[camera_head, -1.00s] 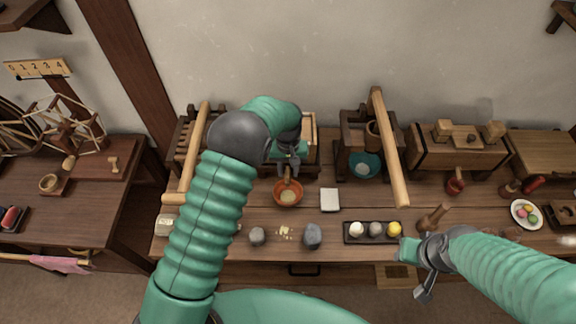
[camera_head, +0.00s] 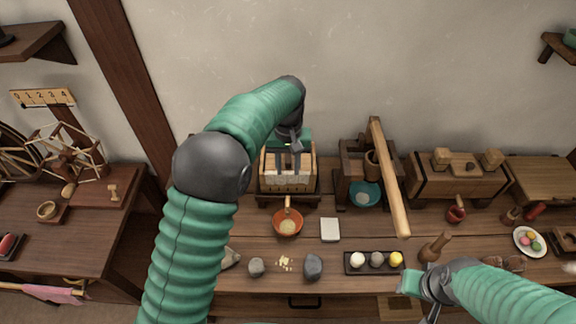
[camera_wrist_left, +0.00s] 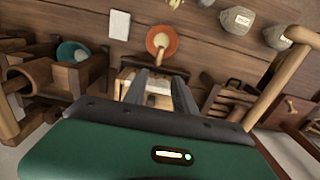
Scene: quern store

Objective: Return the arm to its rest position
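My left arm (camera_head: 185,235) rises from the lower left and bends over the bench. Its gripper (camera_head: 290,165) hangs above a wooden box with a slotted front (camera_head: 290,182), behind the orange bowl (camera_head: 287,222). In the left wrist view the two fingers (camera_wrist_left: 160,95) stand apart with nothing between them; the gripper is open. The orange bowl, with pale contents, also shows there (camera_wrist_left: 162,42), beyond the fingertips. My right gripper (camera_head: 432,302) is low at the bench's front edge, and its finger opening is unclear.
A wooden press with a long handle (camera_head: 392,180) stands right of the box, a teal bowl (camera_head: 364,193) in it. A white block (camera_head: 330,229), grey stones (camera_head: 313,267) and a dark tray (camera_head: 350,268) of balls lie in front. Bare wall (camera_head: 350,70) is behind.

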